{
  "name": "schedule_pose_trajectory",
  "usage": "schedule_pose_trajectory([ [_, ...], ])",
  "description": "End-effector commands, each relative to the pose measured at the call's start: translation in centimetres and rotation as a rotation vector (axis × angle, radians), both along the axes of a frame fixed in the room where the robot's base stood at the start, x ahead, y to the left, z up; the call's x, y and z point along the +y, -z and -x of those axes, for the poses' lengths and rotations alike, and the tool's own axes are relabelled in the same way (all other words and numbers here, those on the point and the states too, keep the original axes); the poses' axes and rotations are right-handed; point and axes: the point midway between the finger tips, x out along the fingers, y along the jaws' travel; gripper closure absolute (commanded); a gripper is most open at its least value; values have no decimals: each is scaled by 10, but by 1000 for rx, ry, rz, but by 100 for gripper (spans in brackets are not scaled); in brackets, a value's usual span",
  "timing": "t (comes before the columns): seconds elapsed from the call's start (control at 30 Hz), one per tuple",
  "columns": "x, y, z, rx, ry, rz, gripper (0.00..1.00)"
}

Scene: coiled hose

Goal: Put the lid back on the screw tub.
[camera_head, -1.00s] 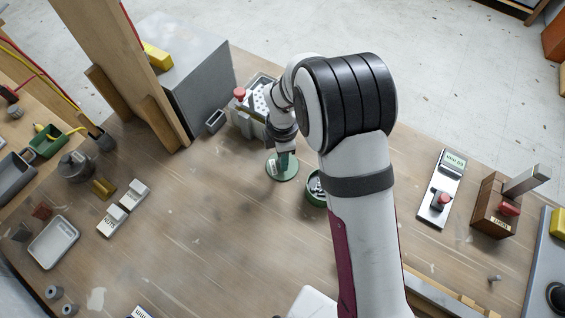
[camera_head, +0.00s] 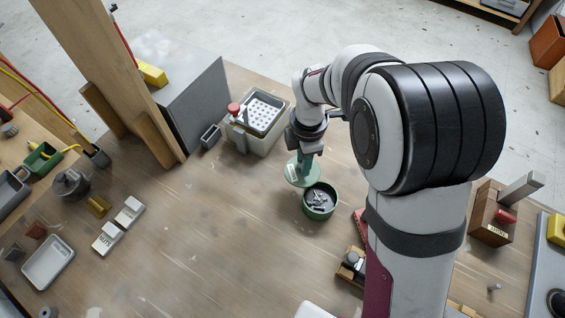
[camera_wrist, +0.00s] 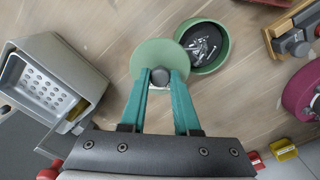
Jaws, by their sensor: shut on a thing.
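The screw tub (camera_head: 319,205) is a round green tub, open at the top, with grey screws inside; it also shows in the wrist view (camera_wrist: 218,59). The lid (camera_head: 293,172) is a pale green disc with a dark knob. My gripper (camera_head: 304,168) is shut on the lid's knob; in the wrist view my teal fingers (camera_wrist: 160,78) flank the knob, and the lid (camera_wrist: 152,57) sits beside the tub.
A grey bin with a perforated tray (camera_head: 257,114) stands behind my gripper to the left. A wooden block with a red part (camera_head: 492,214) stands to the right.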

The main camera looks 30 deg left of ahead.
Motion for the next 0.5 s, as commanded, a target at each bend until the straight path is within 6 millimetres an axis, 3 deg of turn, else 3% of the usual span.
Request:
schedule_pose_trajectory([
  [0.1,-26,-17,-8,-3,4,-1,100],
  [0.23,-46,-29,-13,-1,-1,0,100],
  [0.4,-63,-48,18,-3,-218,0,100],
  [0.5,-65,-47,26,-1,-277,1,100],
])
